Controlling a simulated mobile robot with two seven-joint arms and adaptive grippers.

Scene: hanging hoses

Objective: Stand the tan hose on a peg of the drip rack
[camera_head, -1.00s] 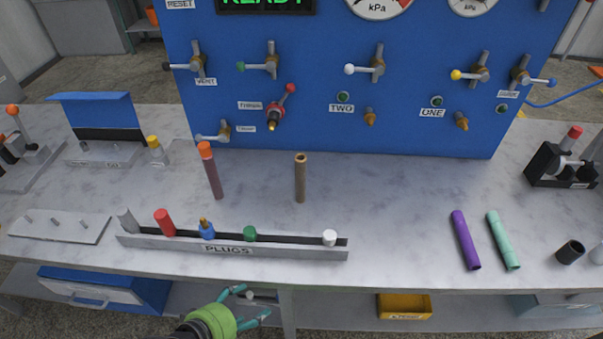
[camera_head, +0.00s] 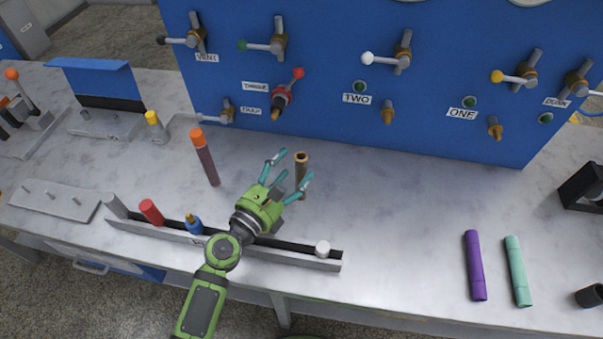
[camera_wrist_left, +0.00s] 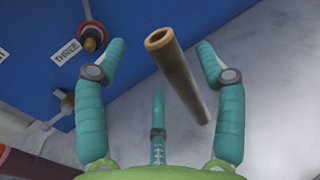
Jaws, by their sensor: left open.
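The tan hose (camera_head: 300,168) is a short tube standing upright on the bench in front of the blue panel. My left gripper (camera_head: 290,168) is open and close to it, with its teal fingers spread. In the left wrist view the tan hose (camera_wrist_left: 180,78) shows between the spread fingers, its open end toward the top; I cannot tell whether any finger touches it. A low grey plate with several short pegs, apparently the drip rack (camera_head: 62,208), lies at the bench's left front, its pegs bare. My right gripper is not in view.
An orange-topped hose (camera_head: 206,160) stands left of the tan hose. The plugs tray (camera_head: 320,262) runs along the front, partly behind my arm. Purple (camera_head: 475,265) and mint (camera_head: 517,270) tubes lie at right. The blue panel (camera_head: 330,125) rises behind. Bench right of centre is clear.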

